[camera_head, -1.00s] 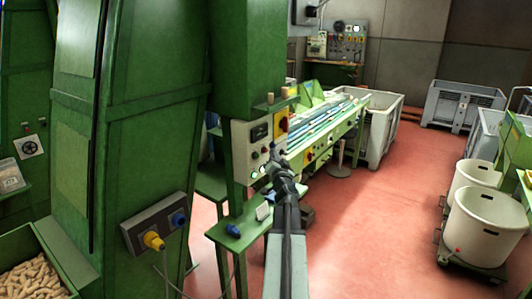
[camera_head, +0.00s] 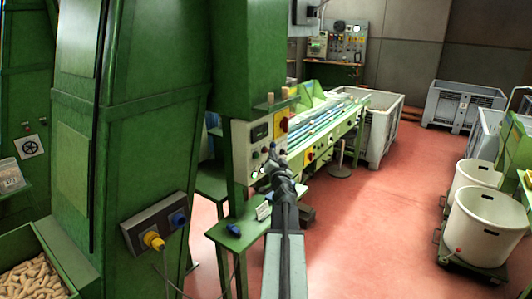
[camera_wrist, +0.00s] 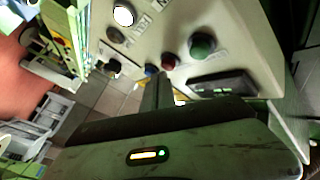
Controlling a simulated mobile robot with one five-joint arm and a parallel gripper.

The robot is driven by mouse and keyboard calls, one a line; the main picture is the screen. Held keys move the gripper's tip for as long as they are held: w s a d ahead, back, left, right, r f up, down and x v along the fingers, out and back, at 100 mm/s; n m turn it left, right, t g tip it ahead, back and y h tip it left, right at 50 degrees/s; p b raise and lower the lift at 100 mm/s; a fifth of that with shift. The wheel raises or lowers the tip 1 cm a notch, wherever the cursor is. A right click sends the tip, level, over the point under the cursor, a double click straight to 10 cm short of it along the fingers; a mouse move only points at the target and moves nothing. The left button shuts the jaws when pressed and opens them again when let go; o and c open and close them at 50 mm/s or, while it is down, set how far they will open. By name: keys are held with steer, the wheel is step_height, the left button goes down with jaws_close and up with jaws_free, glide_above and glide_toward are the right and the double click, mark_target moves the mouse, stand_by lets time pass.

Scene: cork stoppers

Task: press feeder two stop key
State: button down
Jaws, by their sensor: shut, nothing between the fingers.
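A pale control panel (camera_head: 241,158) is on the green machine, with a small display and several buttons. The wrist view shows a green button (camera_wrist: 202,44), a red button (camera_wrist: 168,62) and a blue button (camera_wrist: 151,70) in a row, with a lit white button (camera_wrist: 123,15) apart from them. The labels are too small to read, so I cannot tell which is feeder two's stop key. My gripper (camera_head: 271,155) is shut and empty, close in front of the panel. In the wrist view its fingers (camera_wrist: 155,92) reach toward the blue and red buttons; contact cannot be told.
A red and yellow switch (camera_head: 283,123) sits at the panel's right edge. A green conveyor (camera_head: 325,128) runs behind. Red floor (camera_head: 375,215) is open to the right, before white tubs (camera_head: 485,228).

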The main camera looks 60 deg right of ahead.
steer(key=shift+w, duration=0.45)
stand_by(0.5)
steer(key=shift+s, duration=0.85)
steer(key=s, duration=0.5)
steer(key=shift+s+f, duration=0.1)
stand_by(0.9)
